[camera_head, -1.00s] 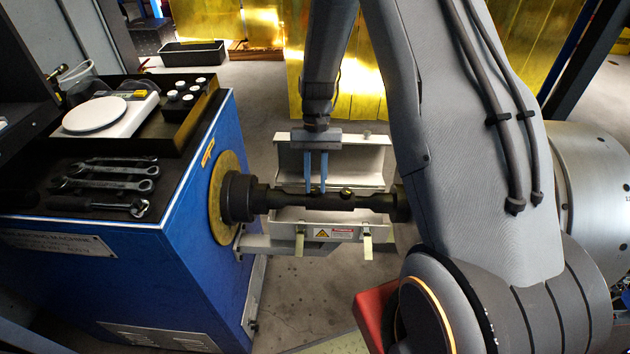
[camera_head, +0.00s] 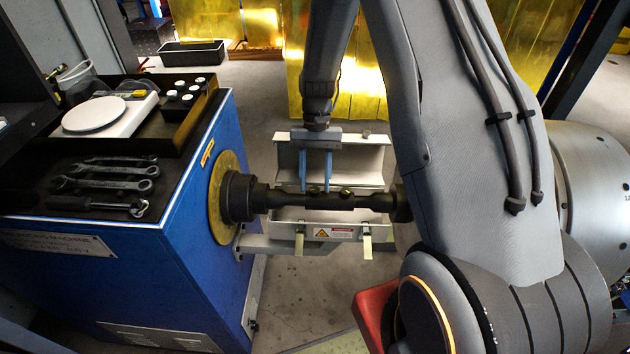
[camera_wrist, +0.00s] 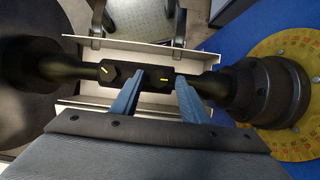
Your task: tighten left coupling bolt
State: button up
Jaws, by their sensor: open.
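The dark coupling shaft (camera_head: 360,201) runs from the blue machine toward the right and has two bolts on top. The left bolt (camera_head: 314,190), nearer the machine, shows between my fingertips. The right bolt (camera_head: 345,190) is just right of my gripper (camera_head: 316,186). In the wrist view the sides are swapped: the left bolt (camera_wrist: 165,79), with a yellow mark, lies between the blue fingertips of my gripper (camera_wrist: 157,82). The other bolt (camera_wrist: 107,71) is left of them, also with a yellow mark. My gripper is open, pointing down, its tips around the left bolt; contact cannot be told.
The blue machine (camera_head: 190,260) stands at left with a yellow disc (camera_head: 224,197) at the shaft. Wrenches (camera_head: 105,185) and a scale (camera_head: 95,115) lie on its top. An open grey guard (camera_head: 335,158) surrounds the shaft. My arm hides the shaft's right end.

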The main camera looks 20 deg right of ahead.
jog(key=b+v, duration=0.1)
jog(key=v, duration=0.6)
jog(key=shift+r+b, duration=0.3)
jog(key=shift+b, duration=0.1)
jog(key=s+a+r+n+t+h, duration=0.1)
jog(key=s+r+n+t, duration=0.1)
jog(key=s, duration=0.6)
jog(key=s+a+r+n+t, duration=0.1)
jog(key=s+r+n+t, duration=0.1)
jog(key=s, duration=0.7)
notch_tip(320, 180, up, 2)
jog(key=shift+s+r+t+h, duration=0.1)
jog(key=shift+s+t+h, duration=0.2)
jog(key=shift+t+h, duration=0.15)
